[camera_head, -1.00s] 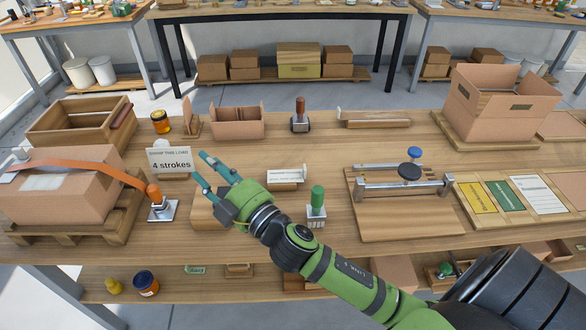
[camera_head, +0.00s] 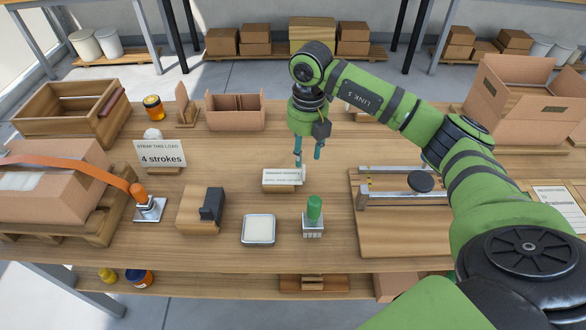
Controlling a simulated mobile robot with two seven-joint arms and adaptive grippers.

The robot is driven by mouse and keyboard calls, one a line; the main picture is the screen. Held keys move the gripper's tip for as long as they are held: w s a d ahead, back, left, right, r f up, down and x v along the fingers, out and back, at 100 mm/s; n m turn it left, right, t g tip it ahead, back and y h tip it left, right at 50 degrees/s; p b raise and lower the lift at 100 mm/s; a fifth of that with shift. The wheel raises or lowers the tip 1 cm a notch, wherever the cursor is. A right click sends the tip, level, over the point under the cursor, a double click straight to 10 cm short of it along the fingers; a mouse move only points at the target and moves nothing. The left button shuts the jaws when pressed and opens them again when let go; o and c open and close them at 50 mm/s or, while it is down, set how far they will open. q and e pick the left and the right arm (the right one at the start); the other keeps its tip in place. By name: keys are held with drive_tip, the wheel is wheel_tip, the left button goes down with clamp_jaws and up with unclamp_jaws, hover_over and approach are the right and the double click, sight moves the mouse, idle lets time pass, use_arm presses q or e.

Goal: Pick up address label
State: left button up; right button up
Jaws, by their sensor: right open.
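A small white card with printed lines (camera_head: 280,177), which looks like the address label, rests on a small wooden stand (camera_head: 279,188) in the middle of the table. The print is too small to read. My right gripper (camera_head: 308,160) points down at the card's right end, with its two teal fingers apart and nothing between them. One fingertip overlaps the card's right end in the view; I cannot tell whether it touches. My left gripper is not in view.
A green-handled stamp (camera_head: 314,212) and a shallow white-topped tray (camera_head: 258,229) stand in front of the card. A wooden block with a black piece (camera_head: 211,205) is at left. A metal-railed board (camera_head: 400,235) is at right. A strapped carton (camera_head: 50,180) fills the far left.

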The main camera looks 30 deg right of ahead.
sight(303, 168)
wheel_tip(303, 168, down, 6)
drive_tip(key=shift+w+a+r+p, duration=0.1)
drive_tip(key=shift+w+a+p, duration=0.05)
drive_tip(key=shift+p, duration=1)
drive_tip(key=shift+f, duration=0.55)
drive_tip(key=c, duration=0.8)
